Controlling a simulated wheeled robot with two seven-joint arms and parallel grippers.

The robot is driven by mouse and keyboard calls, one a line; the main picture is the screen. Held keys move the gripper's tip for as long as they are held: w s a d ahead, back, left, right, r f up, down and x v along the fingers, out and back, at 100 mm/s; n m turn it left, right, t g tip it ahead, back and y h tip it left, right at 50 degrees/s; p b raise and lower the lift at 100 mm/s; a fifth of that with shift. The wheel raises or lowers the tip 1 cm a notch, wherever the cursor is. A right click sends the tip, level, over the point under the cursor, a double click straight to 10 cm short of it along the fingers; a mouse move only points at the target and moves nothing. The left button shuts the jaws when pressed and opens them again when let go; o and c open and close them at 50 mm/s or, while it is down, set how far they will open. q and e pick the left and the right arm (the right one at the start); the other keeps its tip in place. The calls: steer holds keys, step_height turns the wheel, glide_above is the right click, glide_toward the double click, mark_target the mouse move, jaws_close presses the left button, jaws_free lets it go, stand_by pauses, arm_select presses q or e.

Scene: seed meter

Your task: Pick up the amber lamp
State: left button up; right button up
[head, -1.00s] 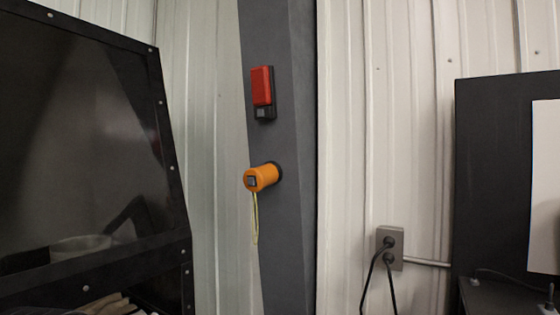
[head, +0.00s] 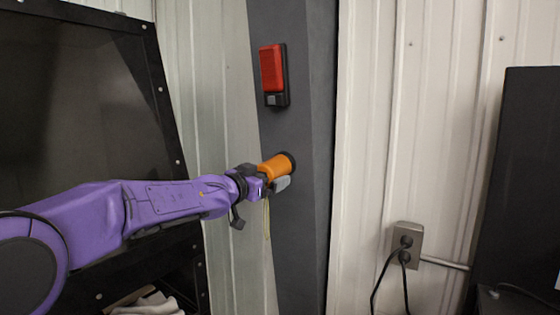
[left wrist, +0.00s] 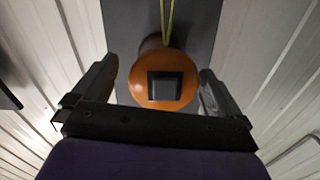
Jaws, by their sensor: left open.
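The amber lamp (head: 275,167) is an orange cylinder sticking out from the grey column, its base against a dark mount. A yellow-green cord (head: 267,220) hangs from it. My left gripper (head: 276,182) is at the lamp, with the arm coming in from the left and hiding the lamp's front end in the head view. In the left wrist view, the lamp's round end (left wrist: 164,80) with a dark square lies between the two open fingers (left wrist: 158,88), with a gap at each side. My right gripper is not in view.
A red device (head: 272,68) is fixed on the grey column (head: 300,240) above the lamp. A dark framed panel (head: 70,100) stands at left. An outlet (head: 407,241) with black cables is on the ribbed wall at right.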

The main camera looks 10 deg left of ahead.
arm_select(q)
steer(key=shift+w+d+r+p, duration=0.2)
steer(key=shift+w+p, duration=0.1)
steer(key=shift+w, duration=0.35)
steer(key=shift+w+d+r+p, duration=0.15)
steer(key=shift+w+p, duration=0.15)
steer(key=shift+w, duration=0.3)
steer(key=shift+w+f, duration=0.2)
steer(key=shift+w, duration=0.05)
steer(key=c, duration=1.1)
steer(key=shift+r, duration=0.1)
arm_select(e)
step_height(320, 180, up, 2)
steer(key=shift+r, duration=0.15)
arm_select(q)
steer(key=shift+s, duration=0.1)
